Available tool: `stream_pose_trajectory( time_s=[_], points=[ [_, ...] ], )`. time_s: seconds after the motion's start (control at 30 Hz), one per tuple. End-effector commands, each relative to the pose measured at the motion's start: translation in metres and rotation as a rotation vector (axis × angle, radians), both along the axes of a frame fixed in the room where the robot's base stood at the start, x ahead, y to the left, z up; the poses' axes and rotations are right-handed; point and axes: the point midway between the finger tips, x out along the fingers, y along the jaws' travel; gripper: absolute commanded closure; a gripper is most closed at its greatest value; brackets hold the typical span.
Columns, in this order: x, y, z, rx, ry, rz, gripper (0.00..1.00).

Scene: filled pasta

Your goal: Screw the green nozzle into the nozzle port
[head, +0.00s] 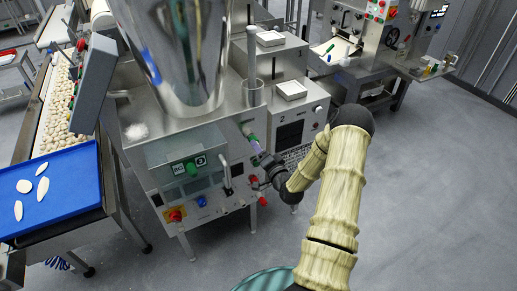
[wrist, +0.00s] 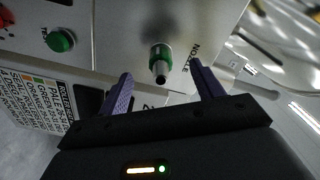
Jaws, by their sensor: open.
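My gripper (wrist: 162,72) is open, with one purple finger on each side of the nozzle and visible gaps between. In the head view my gripper (head: 255,143) is at the machine's front, close to a small green part (head: 247,130) that looks like the nozzle.
Red and blue knobs sit lower. A blue tray (head: 60,190) with pale dough pieces stands at left. Open grey floor (head: 430,190) lies at right.

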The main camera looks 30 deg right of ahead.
Motion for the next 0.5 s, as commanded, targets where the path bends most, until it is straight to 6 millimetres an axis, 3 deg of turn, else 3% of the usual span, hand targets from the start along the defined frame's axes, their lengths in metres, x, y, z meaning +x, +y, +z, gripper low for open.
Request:
stream_pose_trajectory(
  time_s=[0.5],
  points=[
    [-0.028,-0.001,0.0,0.0,0.0,-0.001,0.34]
  ],
)
